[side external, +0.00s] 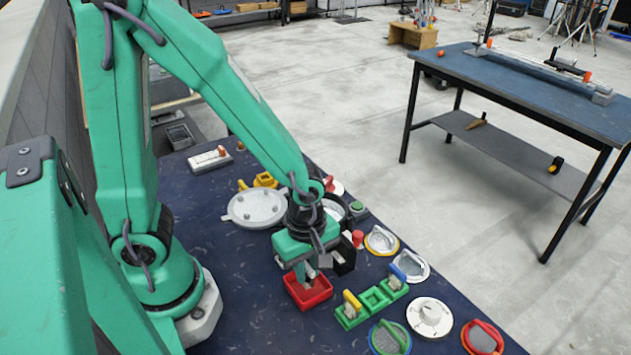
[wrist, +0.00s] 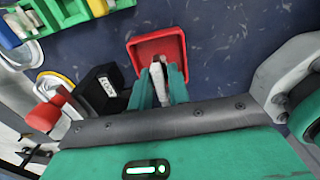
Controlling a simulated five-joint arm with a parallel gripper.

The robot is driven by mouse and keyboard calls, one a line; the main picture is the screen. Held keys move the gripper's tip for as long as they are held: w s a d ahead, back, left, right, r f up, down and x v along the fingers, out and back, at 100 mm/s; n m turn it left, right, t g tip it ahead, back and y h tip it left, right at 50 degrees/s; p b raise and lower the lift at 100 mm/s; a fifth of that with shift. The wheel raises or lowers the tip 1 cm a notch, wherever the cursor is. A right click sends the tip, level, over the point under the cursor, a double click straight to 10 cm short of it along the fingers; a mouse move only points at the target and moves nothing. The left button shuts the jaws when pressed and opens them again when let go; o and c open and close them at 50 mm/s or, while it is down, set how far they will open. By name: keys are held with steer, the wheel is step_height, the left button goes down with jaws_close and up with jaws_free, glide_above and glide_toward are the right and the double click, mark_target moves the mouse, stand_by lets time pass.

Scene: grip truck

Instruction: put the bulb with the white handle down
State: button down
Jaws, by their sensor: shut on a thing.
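My gripper (side external: 307,272) points down over a small red square tray (side external: 320,296) near the middle of the dark table. The tray also shows in the wrist view (wrist: 174,37), under the fingertips. The teal fingers (wrist: 159,84) are shut on a slim whitish piece (wrist: 157,72), which I take to be the white handle of the bulb. The bulb's lower end is hidden by the fingers. I cannot tell whether it touches the tray floor.
A black box (side external: 344,262) stands close right of the gripper. Green holders (side external: 374,299) with yellow-handled and blue-handled pieces are right of the tray. Round dials and lids line the table's right edge; a large round lid (side external: 257,207) lies behind. The table left of the tray is clear.

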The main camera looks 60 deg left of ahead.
mark_target(307, 265)
steer(key=shift+f, duration=0.6)
steer(key=shift+f, duration=0.1)
steer(key=c, duration=1.3)
jaws_free()
steer(key=shift+r, duration=6.1)
